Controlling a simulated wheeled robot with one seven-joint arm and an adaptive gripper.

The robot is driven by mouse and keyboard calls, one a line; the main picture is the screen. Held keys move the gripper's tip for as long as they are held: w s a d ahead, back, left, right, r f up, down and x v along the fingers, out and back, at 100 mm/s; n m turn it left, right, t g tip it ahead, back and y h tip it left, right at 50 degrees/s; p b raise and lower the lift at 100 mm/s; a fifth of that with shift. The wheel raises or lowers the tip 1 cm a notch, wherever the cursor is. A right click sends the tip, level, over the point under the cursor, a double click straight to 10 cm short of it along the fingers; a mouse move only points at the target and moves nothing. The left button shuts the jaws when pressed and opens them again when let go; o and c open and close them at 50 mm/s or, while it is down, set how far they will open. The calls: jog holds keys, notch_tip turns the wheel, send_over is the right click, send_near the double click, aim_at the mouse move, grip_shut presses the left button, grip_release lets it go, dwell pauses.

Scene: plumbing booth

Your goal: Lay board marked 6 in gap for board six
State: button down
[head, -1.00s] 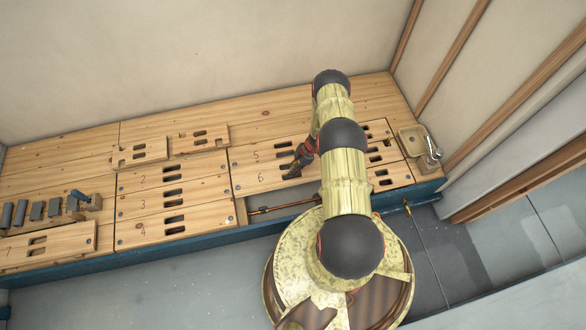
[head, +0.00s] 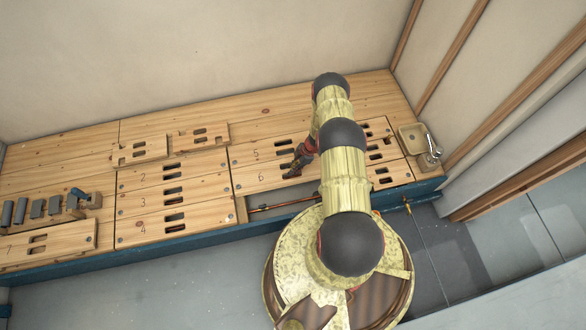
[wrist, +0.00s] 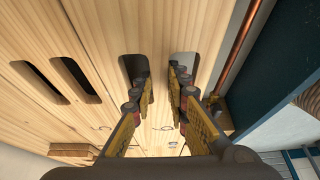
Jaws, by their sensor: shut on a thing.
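The board marked 6 (head: 262,178) lies along the row directly in front of the board marked 5 (head: 262,155) in the head view. Its front edge borders an open gap (head: 290,209) with a copper pipe (head: 300,205) inside. My gripper (head: 290,173) is at the board's slots. In the wrist view my gripper (wrist: 162,78) has its fingers down in two slots, shut on the strip of board (wrist: 160,65) between them. The board looks about level with its neighbour; I cannot tell whether it is fully down. My arm hides its right part.
Boards marked 2 (head: 143,178), 3 (head: 143,204) and 4 (head: 140,227) lie to the left. Two loose boards rest behind them. A board marked 7 (head: 62,243) and several grey blocks are at far left. A tray (head: 408,136) stands at the right end.

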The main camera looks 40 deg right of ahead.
jog(key=shift+f, duration=0.1)
dwell(0.4)
jog(key=c, duration=1.7)
grip_release()
jog(key=shift+o, duration=0.2)
jog(key=shift+d+r, duration=0.2)
jog(key=shift+r, duration=0.2)
jog(key=v, duration=1.1)
jog(key=shift+s, duration=0.1)
